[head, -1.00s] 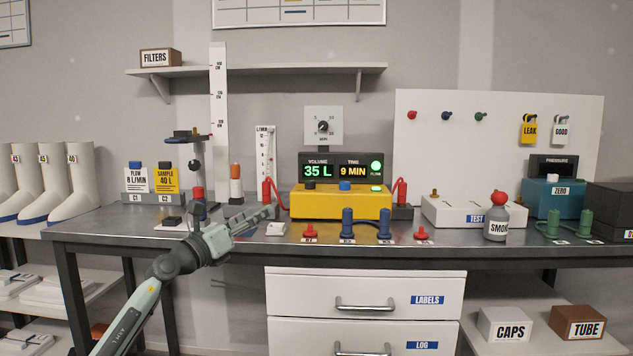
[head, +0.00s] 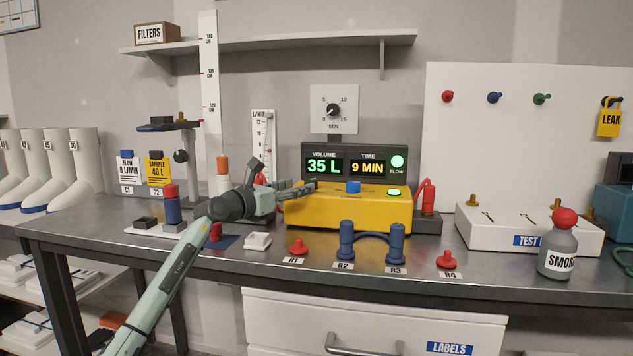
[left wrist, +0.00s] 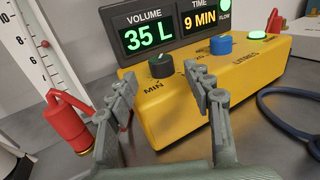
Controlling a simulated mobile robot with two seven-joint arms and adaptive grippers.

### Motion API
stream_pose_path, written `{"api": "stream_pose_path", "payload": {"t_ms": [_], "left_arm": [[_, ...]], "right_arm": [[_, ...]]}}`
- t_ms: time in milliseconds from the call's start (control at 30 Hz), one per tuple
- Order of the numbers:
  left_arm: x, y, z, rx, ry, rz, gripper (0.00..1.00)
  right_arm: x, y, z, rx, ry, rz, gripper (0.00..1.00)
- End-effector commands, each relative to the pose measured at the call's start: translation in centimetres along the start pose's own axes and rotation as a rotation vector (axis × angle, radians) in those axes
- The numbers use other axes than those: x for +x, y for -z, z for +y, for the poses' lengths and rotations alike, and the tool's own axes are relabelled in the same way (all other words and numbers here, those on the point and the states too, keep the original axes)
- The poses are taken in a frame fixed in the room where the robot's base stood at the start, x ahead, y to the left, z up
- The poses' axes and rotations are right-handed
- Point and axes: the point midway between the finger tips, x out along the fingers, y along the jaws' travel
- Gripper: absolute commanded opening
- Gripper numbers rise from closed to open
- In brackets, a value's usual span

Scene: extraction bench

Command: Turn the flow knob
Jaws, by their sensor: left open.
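The yellow pump box (head: 350,210) stands on the bench under a display (head: 350,163) reading 35 L and 9 MIN. A dark knob (left wrist: 160,65) sits on its top at the left, beside printing that reads MIN; whether more of the label is hidden I cannot tell. A blue knob (head: 353,187) by the word LITRES is further right, also in the left wrist view (left wrist: 221,45). My left gripper (head: 304,187) is open at the box's left end. In the left wrist view its fingers (left wrist: 160,78) frame the dark knob from either side; contact is not clear.
A red cylinder (left wrist: 72,118) stands left of the box, and a flow tube with a scale (head: 263,145) stands behind. Red plugs and blue connectors (head: 346,240) with a dark hose line the bench front. A lit green button (head: 394,192) is on the box's right.

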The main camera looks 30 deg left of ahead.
Motion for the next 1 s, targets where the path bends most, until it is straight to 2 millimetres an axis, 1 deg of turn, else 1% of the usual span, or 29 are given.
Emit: {"api": "stream_pose_path", "payload": {"t_ms": [33, 100, 133, 300, 400, 533, 733, 767, 1000], "left_arm": [[0.8, -0.3, -0.1, -0.003, 0.001, -0.002, 0.51], [2.1, -0.2, -0.1, -0.005, 0.002, -0.002, 0.51], [2.6, -0.3, -0.1, -0.004, 0.001, -0.003, 0.51], [5.1, -0.2, -0.1, -0.005, 0.002, -0.002, 0.51], [6.0, -0.2, -0.1, -0.003, 0.002, -0.002, 0.51], [6.5, -0.1, -0.1, 0.000, 0.002, 0.000, 0.51], [6.5, -0.1, -0.1, 0.000, 0.002, -0.001, 0.51], [6.5, -0.1, -0.1, 0.000, 0.002, -0.001, 0.50], [6.5, 0.0, -0.1, 0.000, 0.002, 0.000, 0.20]], "right_arm": [[0.2, -0.7, -0.1, -0.005, 0.000, -0.010, 0.00], [1.3, -2.1, -0.4, -0.019, 0.001, -0.031, 0.00], [1.4, -2.4, -0.4, -0.022, 0.001, -0.036, 0.00], [2.0, -2.6, -0.2, -0.028, -0.004, -0.032, 0.00], [2.2, -2.6, -0.2, -0.030, -0.004, -0.032, 0.00], [2.4, -2.9, -0.2, -0.031, -0.005, -0.034, 0.00], [2.5, -2.9, -0.2, -0.031, -0.005, -0.034, 0.00], [2.5, -2.9, -0.2, -0.031, -0.005, -0.034, 0.00], [2.4, -2.8, -0.2, -0.031, -0.005, -0.033, 0.00]]}}
